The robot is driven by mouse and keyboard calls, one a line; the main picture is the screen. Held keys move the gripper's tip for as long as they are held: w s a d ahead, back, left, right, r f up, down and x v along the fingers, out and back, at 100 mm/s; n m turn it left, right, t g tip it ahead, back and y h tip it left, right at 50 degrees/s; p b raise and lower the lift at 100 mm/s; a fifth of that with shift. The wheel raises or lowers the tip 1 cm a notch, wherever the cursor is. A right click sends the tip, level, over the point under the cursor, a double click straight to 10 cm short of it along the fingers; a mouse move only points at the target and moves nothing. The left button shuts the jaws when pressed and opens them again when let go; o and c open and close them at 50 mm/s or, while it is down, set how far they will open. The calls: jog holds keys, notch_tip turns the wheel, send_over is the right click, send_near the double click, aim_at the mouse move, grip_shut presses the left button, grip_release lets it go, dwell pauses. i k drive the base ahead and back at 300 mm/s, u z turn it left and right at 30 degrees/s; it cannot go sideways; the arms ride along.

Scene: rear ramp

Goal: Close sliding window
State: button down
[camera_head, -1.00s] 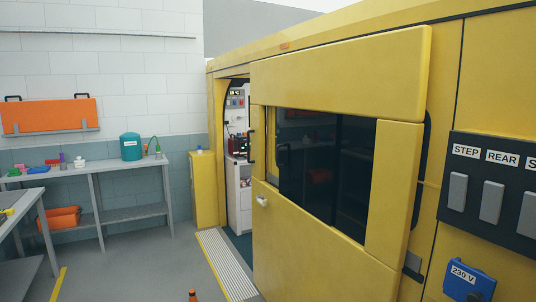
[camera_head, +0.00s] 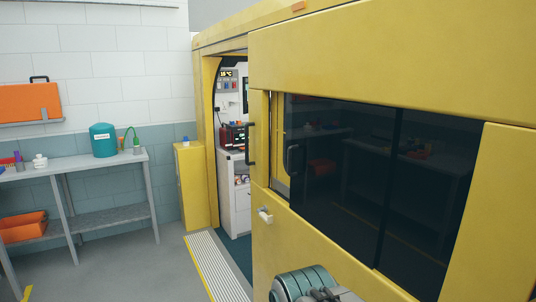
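The sliding window (camera_head: 365,180) is a dark glass unit in a large yellow sliding door panel (camera_head: 300,240) at the right. A black handle (camera_head: 293,160) stands on the glass near its left end. A narrow strip at the window's left end shows yellow behind it, so it looks slightly open there, though I cannot tell for sure. A dark vertical bar divides the glass farther right. A ribbed teal and grey part of my own arm (camera_head: 305,284) shows at the bottom edge, below the window. My gripper's fingertips do not show.
A small white latch (camera_head: 265,215) sits on the yellow panel below the window. Left of it is an open doorway with a ribbed step (camera_head: 215,265) and a white cabinet (camera_head: 236,190) inside. A workbench (camera_head: 95,170) stands at the far left. Grey floor lies free between.

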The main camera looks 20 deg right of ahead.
aim_at(339, 155)
jog(key=z, duration=0.15)
jog(key=i, duration=1.45)
jog(key=z, duration=0.25)
